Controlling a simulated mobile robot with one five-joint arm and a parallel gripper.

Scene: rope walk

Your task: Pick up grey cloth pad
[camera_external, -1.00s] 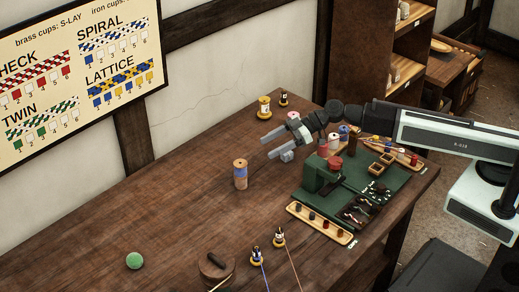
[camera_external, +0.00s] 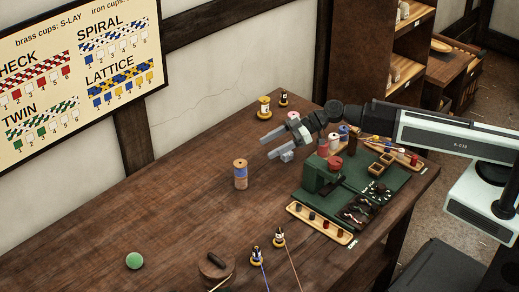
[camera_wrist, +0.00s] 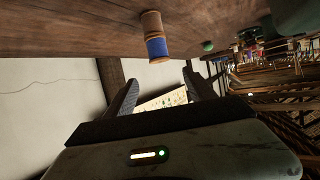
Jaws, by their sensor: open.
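My gripper (camera_external: 269,146) is open and empty above the back part of the table, its fingers pointing left. In the wrist view its two fingers (camera_wrist: 158,97) stand apart with nothing between them. A small light grey lump (camera_external: 287,156) shows just below the fingers in the external view. It may be the grey cloth pad, but I cannot tell it from a part of the gripper. No grey pad can be made out in the wrist view.
A blue and tan spool (camera_external: 240,175) stands left of my gripper. A green mat (camera_external: 318,201) with tools and trays lies to the right. A green ball (camera_external: 134,261) and a round lidded wooden pot (camera_external: 215,268) are near the front. The table's left middle is clear.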

